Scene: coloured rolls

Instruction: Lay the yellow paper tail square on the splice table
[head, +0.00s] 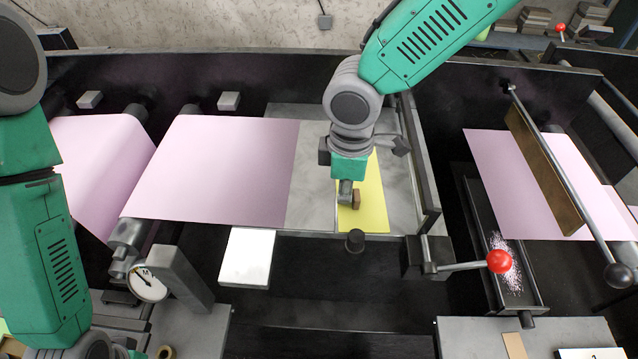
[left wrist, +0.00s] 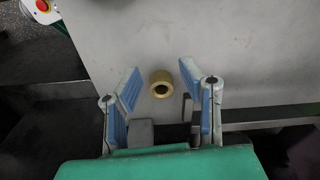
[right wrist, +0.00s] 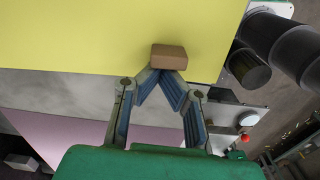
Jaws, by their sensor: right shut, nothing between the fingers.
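The yellow paper tail (head: 375,200) lies on the right part of the grey splice table (head: 318,185). A grey strip separates it from the pink sheet (head: 225,165). My right arm hides part of its left side, so I cannot tell how square it is. My right gripper (head: 350,196) is shut and empty over the paper. A small brown block (right wrist: 168,57) is at its fingertips, over the yellow near one edge. My left gripper (left wrist: 160,75) is open and empty, with a tan ring-shaped roll (left wrist: 162,84) on a grey surface beyond its fingers.
A white block (head: 247,258) and a dark knob (head: 355,240) are at the table's front edge. A red-knobbed lever (head: 498,261) sticks out at the right. A dial gauge (head: 148,282) stands front left. A bar with a brown plate (head: 543,170) crosses the right pink sheet.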

